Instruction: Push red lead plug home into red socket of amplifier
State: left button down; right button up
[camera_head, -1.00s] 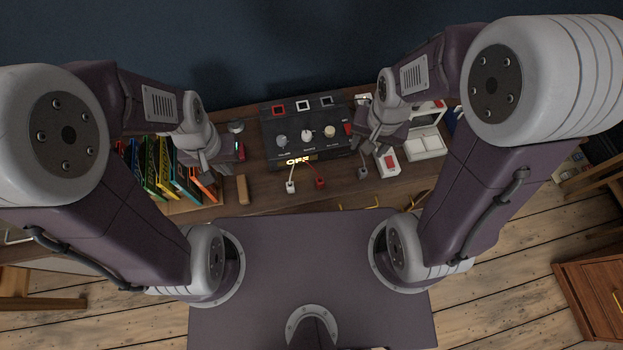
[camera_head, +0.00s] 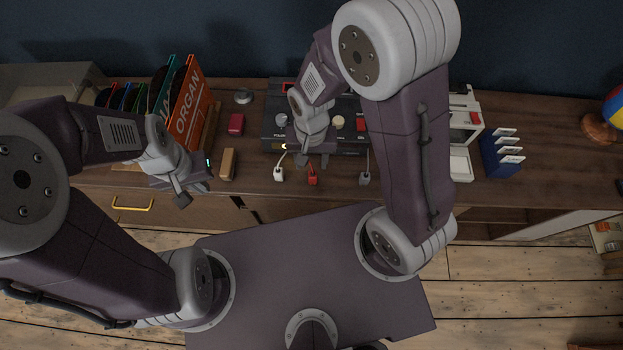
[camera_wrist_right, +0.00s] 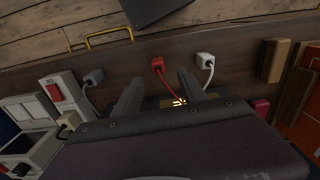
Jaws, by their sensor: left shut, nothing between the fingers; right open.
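The red plug (camera_head: 312,178) lies on the wooden top in front of the dark amplifier (camera_head: 274,128). Its red lead runs back toward the amplifier. A red-framed square (camera_head: 286,85), apparently the red socket, shows at the amplifier's back edge, partly hidden by my right arm. My right gripper (camera_head: 314,161) is open and empty, just behind the red plug. In the right wrist view the red plug (camera_wrist_right: 157,63) shows just beyond the gap between the open fingers (camera_wrist_right: 160,76). My left gripper (camera_head: 184,200) is shut and empty, near the front edge at the left.
A white plug (camera_head: 278,174) and a grey plug (camera_head: 364,179) lie either side of the red one. A tan block (camera_head: 228,164) and a dark red box (camera_head: 236,124) stand left of the amplifier. Records (camera_head: 190,105) stand further left; a blue rack (camera_head: 490,160) stands right.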

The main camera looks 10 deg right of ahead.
aim_at(313, 173)
jog(key=f, duration=0.3)
jog(key=shift+s+d+b, duration=0.1)
jog(key=shift+d+b, duration=0.1)
jog(key=shift+b, duration=0.15)
jog(key=shift+f, duration=0.7)
jog(key=f, duration=0.1)
jog(key=f+b, duration=0.1)
jog(key=f, duration=0.2)
jog(key=shift+w+d+f, duration=0.1)
jog(key=shift+w+f, duration=0.15)
jog(key=shift+f, duration=0.05)
grip_shut()
